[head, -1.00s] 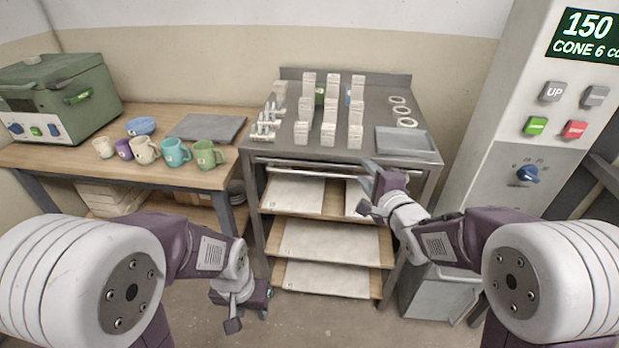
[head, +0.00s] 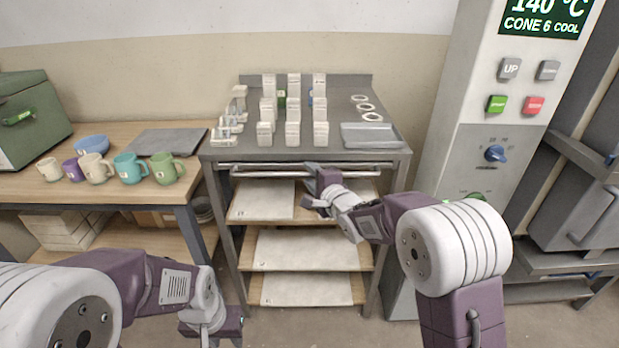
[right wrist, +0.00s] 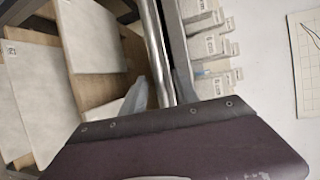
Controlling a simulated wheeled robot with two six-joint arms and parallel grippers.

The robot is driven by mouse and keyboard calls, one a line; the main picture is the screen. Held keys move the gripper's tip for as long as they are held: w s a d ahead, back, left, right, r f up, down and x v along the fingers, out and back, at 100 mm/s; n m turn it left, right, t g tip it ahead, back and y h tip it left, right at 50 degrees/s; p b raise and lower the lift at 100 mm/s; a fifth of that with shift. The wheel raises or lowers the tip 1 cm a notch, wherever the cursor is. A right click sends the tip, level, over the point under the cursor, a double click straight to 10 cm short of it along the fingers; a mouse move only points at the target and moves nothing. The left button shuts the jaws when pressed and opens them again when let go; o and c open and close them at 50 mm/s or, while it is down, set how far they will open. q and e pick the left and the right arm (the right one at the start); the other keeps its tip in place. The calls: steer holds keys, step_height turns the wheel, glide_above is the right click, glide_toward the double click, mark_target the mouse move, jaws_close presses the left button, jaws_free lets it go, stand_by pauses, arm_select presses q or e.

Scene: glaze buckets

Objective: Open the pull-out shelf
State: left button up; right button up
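The steel bench (head: 225,153) stands ahead with the pull-out shelf's long bar handle (head: 265,174) close under its top, so the shelf looks pushed in. My right gripper (head: 314,174) is at the middle of this bar. In the right wrist view the bar (right wrist: 152,40) runs down between my right gripper's two fingers (right wrist: 158,95), one on each side; they look apart, not clamped on it. My left gripper (head: 222,333) hangs low at the bottom left, away from the bench; its fingers are too unclear to judge.
White labelled blocks (head: 293,110), rings (head: 366,107) and a grey tray (head: 370,135) stand on the bench top. Boards lie on wooden shelves (head: 310,250) below. Mugs (head: 130,167) line the wooden table at left. A control column (head: 480,130) stands right.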

steer(key=shift+w+a, duration=0.2)
steer(key=shift+w, duration=0.3)
jaws_close()
steer(key=shift+f, duration=0.1)
stand_by(1.0)
